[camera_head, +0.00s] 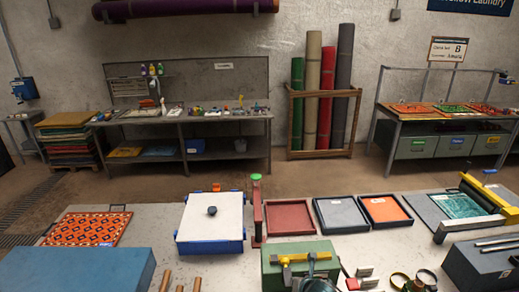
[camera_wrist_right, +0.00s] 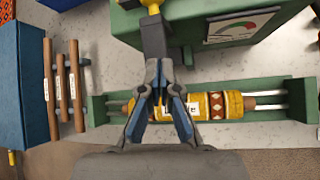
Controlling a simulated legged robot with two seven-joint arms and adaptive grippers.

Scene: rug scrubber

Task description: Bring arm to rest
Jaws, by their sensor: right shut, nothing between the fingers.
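My right gripper (camera_wrist_right: 163,92) is in the middle of the right wrist view, its two fingertips together and nothing between them. It hangs over a rolled yellow patterned rug (camera_wrist_right: 226,104) with a white label, which lies in a long green cradle (camera_wrist_right: 268,114). The fingers hide part of the roll and label; I cannot tell whether they touch it. A yellow-ended bar (camera_wrist_right: 150,4) stands by the fingertips, in front of a green box (camera_wrist_right: 205,30). The same green box (camera_head: 275,272) shows at the bottom of the head view. My left gripper is not in view.
Several wooden rods (camera_wrist_right: 62,85) lie left of the cradle beside a blue block (camera_wrist_right: 30,85). In the head view, a white-topped blue box (camera_head: 212,228), red tray (camera_head: 290,232), orange rug (camera_head: 88,226) and yellow-black bar frame (camera_head: 482,190) stand on the table. The magnifiers (camera_head: 400,282) are near the front.

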